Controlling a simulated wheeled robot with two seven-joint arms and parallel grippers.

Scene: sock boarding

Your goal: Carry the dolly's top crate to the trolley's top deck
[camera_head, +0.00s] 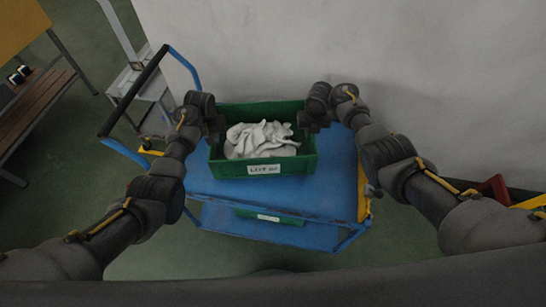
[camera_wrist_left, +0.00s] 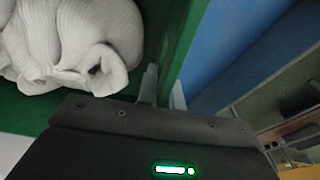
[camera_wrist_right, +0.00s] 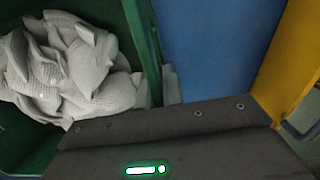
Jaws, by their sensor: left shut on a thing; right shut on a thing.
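A green crate (camera_head: 262,168) with a white label holds a heap of pale grey socks (camera_head: 260,139). It is on or just above the blue top deck (camera_head: 338,180) of the trolley; I cannot tell if it touches. My left gripper (camera_head: 215,124) is shut on the crate's left wall, which also shows in the left wrist view (camera_wrist_left: 186,45). My right gripper (camera_head: 306,121) is shut on the crate's right wall, seen in the right wrist view (camera_wrist_right: 141,40). The fingertips are partly hidden by the gripper bodies. The dolly is not clearly in view.
A second green crate (camera_head: 270,216) is on the trolley's lower deck. The trolley's handle (camera_head: 135,90) rises at the left. A pale wall (camera_head: 400,60) stands close behind. A grey stand (camera_head: 143,95) and a wooden bench (camera_head: 32,112) are at the left.

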